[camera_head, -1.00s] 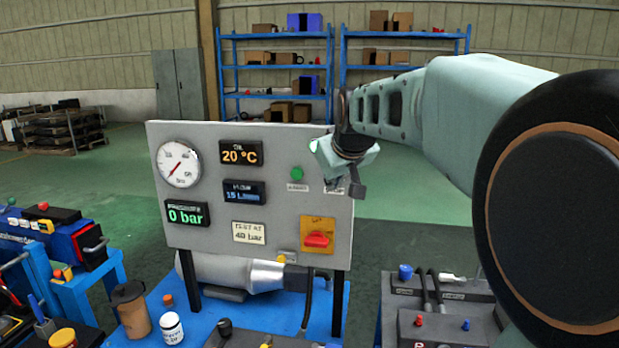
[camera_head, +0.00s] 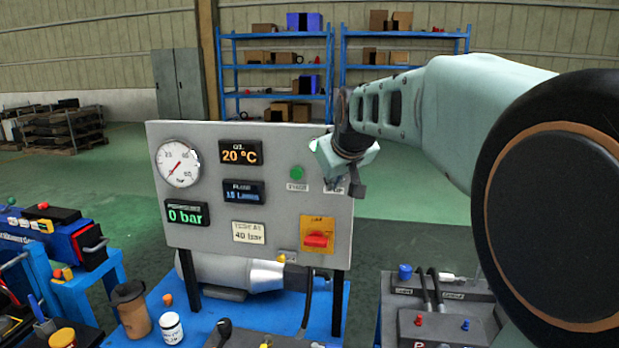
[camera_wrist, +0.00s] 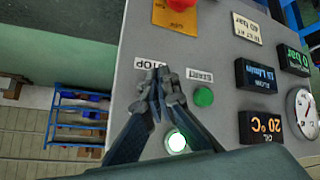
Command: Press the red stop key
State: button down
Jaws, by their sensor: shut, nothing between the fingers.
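The grey control panel (camera_head: 278,230) stands upright ahead. Its STOP label (camera_wrist: 152,64) shows in the wrist view just beyond my fingertips, and part of it shows in the head view (camera_head: 335,190). No red stop key is visible by that label; my fingers cover the spot. My gripper (camera_wrist: 162,78) is shut and empty, its tips in front of the panel beside the label. I cannot tell whether they touch. In the head view my gripper (camera_head: 357,190) is at the panel's right edge. The green start key (camera_head: 296,173) is to its left; it also shows in the wrist view (camera_wrist: 203,96).
A red rotary handle (camera_head: 317,240) on a yellow plate (camera_head: 318,222) is below the keys. A lit whitish-green lamp (camera_wrist: 176,142) is close to my fingers. The gauge (camera_head: 178,164) and displays are further left. A grey box with hoses (camera_head: 440,290) stands lower right.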

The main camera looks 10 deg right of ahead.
jog(key=shift+w, duration=0.1)
jog(key=shift+w+d, duration=0.15)
jog(key=shift+w, duration=0.15)
jog(key=shift+w+d+p, duration=0.15)
jog(key=shift+w+p, duration=0.2)
jog(key=shift+w, duration=0.1)
dwell(0.7)
jog(key=shift+s, duration=0.15)
dwell(0.3)
jog(key=shift+s+a+b, duration=0.3)
jog(key=shift+s+b, duration=0.2)
jog(key=shift+s, duration=0.25)
jog(key=shift+s, duration=0.1)
jog(key=s, duration=0.1)
jog(key=s+a+b, duration=0.1)
jog(key=s, duration=0.1)
jog(key=s+b, duration=0.1)
jog(key=shift+s+a+r, duration=0.1)
jog(key=shift+s+a, duration=0.2)
